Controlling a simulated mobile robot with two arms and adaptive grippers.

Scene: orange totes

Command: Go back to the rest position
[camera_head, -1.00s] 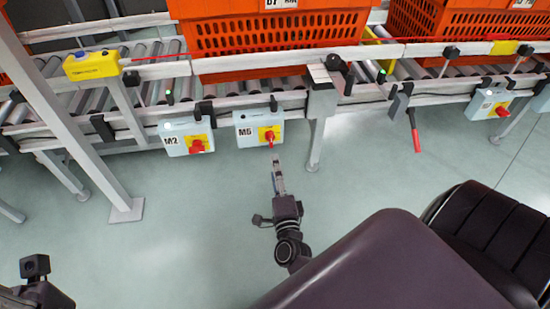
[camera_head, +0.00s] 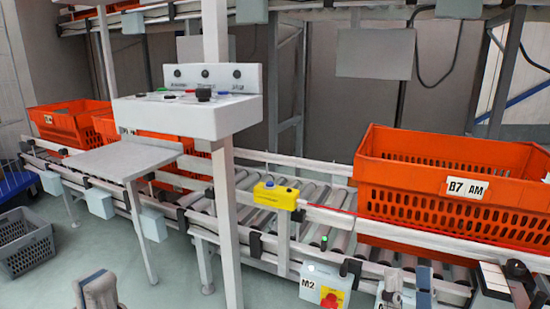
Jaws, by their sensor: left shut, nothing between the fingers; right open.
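My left gripper (camera_head: 97,291) shows at the bottom left edge of the head view, a grey piece in front of the floor. Its fingers are together with nothing between them. My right gripper (camera_head: 408,288) shows at the bottom edge, right of centre, in front of the conveyor's lower side. Its two grey fingertips stand apart and hold nothing visible. Both arms below the grippers are out of frame.
A conveyor (camera_head: 318,213) runs across the view, with an orange tote (camera_head: 455,185) at right and more orange totes (camera_head: 70,122) at left. A white control panel (camera_head: 190,115) stands on a post. A grey crate (camera_head: 25,245) sits on the floor at left.

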